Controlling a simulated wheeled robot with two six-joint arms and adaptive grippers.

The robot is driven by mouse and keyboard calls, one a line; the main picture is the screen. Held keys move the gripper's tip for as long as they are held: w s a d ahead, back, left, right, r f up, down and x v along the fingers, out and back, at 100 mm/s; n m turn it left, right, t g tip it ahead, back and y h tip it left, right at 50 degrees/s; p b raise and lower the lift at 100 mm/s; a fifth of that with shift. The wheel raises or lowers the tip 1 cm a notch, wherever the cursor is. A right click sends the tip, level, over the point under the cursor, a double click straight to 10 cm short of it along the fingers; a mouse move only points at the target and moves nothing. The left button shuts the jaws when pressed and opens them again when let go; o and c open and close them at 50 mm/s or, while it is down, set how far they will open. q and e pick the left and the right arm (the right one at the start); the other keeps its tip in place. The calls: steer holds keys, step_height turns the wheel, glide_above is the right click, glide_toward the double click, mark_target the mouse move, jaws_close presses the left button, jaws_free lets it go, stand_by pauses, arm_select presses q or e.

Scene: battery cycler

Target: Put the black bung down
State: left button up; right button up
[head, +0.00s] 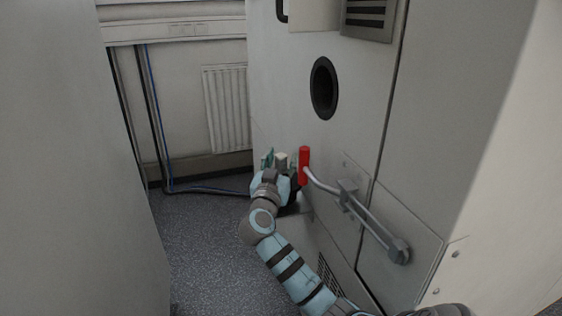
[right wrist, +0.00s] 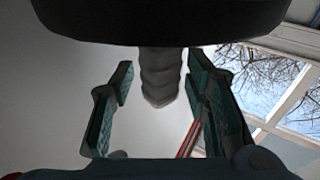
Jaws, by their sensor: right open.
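My right gripper (head: 281,160) is open beside the cabinet, left of a red-handled lever, its fingers pointing upward. In the right wrist view its two green fingers (right wrist: 163,80) stand apart. A grey ribbed stem (right wrist: 160,75) lies between them, with a gap on each side, and a wide black rim (right wrist: 160,18) fills the top edge. I cannot tell for certain whether these are the black bung. In the head view a pale stub shows between the fingers. My left gripper is not in view.
The pale cabinet (head: 285,95) has a black-ringed round opening (head: 323,88) above the gripper. The lever's red handle (head: 303,166) stands close to the right finger. A vent (head: 368,18) is above. Speckled floor (head: 205,235) lies clear at the left, with a radiator (head: 227,108) behind.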

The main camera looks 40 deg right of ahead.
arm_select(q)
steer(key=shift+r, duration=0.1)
arm_select(e)
steer(key=shift+r, duration=0.1)
steer(key=shift+s+a, duration=0.1)
steer(key=shift+a, duration=0.15)
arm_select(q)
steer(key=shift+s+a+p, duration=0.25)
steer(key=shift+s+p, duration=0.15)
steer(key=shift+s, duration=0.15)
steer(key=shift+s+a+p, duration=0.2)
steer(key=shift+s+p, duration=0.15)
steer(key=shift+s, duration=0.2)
arm_select(e)
steer(key=v, duration=1.1)
steer(key=shift+s+a, duration=0.2)
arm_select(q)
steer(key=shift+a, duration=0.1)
